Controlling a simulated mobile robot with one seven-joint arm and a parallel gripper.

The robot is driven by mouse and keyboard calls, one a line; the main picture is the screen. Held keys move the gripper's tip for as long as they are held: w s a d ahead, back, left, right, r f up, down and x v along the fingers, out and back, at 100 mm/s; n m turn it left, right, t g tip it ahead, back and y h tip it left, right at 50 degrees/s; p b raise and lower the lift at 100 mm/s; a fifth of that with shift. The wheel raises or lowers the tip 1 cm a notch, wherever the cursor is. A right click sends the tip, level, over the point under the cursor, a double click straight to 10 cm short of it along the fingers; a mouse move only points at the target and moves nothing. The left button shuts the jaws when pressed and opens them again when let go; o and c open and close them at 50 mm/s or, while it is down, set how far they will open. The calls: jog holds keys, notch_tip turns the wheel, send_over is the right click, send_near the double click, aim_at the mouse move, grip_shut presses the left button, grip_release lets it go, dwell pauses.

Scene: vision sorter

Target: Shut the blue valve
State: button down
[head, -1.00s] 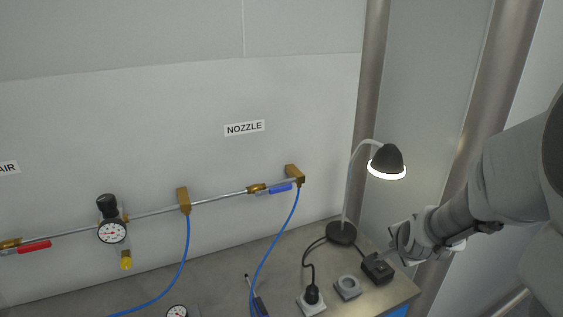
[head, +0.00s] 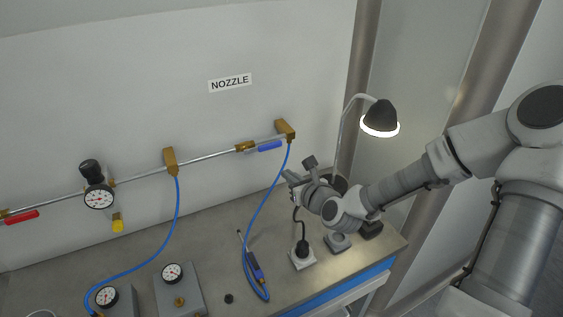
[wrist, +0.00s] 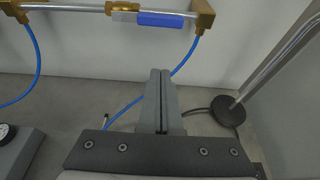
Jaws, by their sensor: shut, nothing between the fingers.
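The blue valve has a brass body (head: 245,147) on the metal pipe and a blue lever handle (head: 269,145). The handle lies along the pipe, just left of the brass end block under the NOZZLE label. In the wrist view the handle (wrist: 160,19) is at the top, beyond my fingertips. My gripper (head: 289,177) is shut and empty, with its fingers (wrist: 159,74) pressed together. It is in front of and below the handle, apart from it.
The blue hose (head: 267,197) hangs from the end block close to my gripper. The lamp (head: 380,117) stands to the right, its base (wrist: 228,110) near my fingers. A black plug in a socket (head: 302,256) is below. A red handle (head: 22,217) is far left on the pipe.

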aim_at(263, 148)
jog(key=x, duration=1)
jog(key=r+p, duration=0.1)
jog(key=r, duration=0.1)
jog(key=r+p, duration=0.1)
jog(key=r, duration=0.1)
jog(key=shift+s+d+p, duration=0.15)
jog(key=shift+s+p, duration=0.1)
jog(key=shift+p, duration=0.05)
jog(key=shift+w+r, duration=0.1)
jog(key=shift+r+n+b, duration=0.15)
jog(key=shift+n+b, duration=0.15)
